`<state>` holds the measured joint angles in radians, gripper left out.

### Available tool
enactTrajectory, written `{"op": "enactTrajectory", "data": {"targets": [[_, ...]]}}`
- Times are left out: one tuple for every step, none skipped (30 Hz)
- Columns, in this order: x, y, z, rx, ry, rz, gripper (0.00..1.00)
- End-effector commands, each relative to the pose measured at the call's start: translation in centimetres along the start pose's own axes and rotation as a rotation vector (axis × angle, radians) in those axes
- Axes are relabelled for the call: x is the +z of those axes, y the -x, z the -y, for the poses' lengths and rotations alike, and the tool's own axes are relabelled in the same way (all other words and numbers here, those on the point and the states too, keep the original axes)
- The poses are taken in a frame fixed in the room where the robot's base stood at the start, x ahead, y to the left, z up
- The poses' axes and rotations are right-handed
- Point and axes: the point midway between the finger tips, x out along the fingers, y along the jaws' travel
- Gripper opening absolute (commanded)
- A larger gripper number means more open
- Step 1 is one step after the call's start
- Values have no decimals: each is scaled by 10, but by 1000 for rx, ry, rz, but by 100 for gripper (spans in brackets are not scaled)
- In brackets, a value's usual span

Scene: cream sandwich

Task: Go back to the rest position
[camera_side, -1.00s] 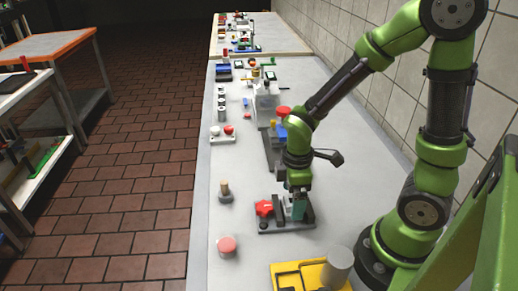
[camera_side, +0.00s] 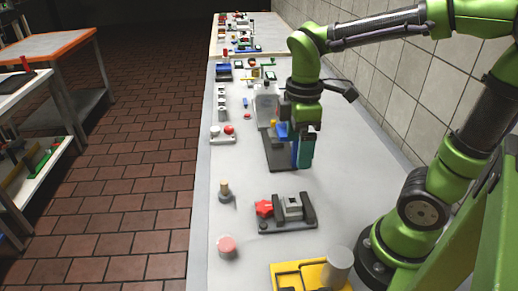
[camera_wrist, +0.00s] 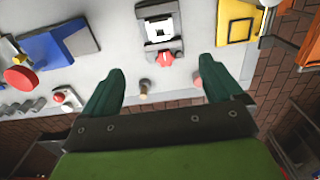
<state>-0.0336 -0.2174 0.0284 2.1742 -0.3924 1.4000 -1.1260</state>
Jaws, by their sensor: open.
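My gripper (camera_side: 303,152) is raised in the air above the table, in front of the blue and dark fixture. In the wrist view my gripper (camera_wrist: 163,85) shows two green fingers spread wide apart with nothing between them. The dark fixture with a red star knob (camera_side: 287,214) sits on the table below and nearer the camera, apart from the gripper. A light grey block sits in it. The same fixture shows at the top of the wrist view (camera_wrist: 160,28).
A wooden-topped peg (camera_side: 225,193), a pink-red button (camera_side: 227,245) and a yellow fixture (camera_side: 300,275) with a grey cylinder stand on the grey table (camera_side: 350,190). A blue and dark fixture (camera_side: 280,155) is behind. A tiled wall (camera_side: 395,90) borders the right side.

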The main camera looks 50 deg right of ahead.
Motion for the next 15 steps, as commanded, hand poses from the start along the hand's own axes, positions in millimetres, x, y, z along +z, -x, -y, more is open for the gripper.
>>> {"op": "enactTrajectory", "data": {"targets": [[0,6,0,2,1,-2,93],[0,8,0,1,1,-1,93],[0,10,0,2,1,-1,93],[0,12,0,1,1,-1,93],[0,13,0,1,1,-1,93],[0,14,0,0,0,0,93],[0,14,0,0,0,0,93],[0,14,0,0,0,0,93],[0,14,0,0,0,0,93],[0,14,0,0,0,0,93],[0,14,0,0,0,0,93],[0,14,0,0,0,0,93],[0,14,0,0,0,0,93],[0,14,0,0,0,0,93],[0,14,0,0,-2,0,93]]}}
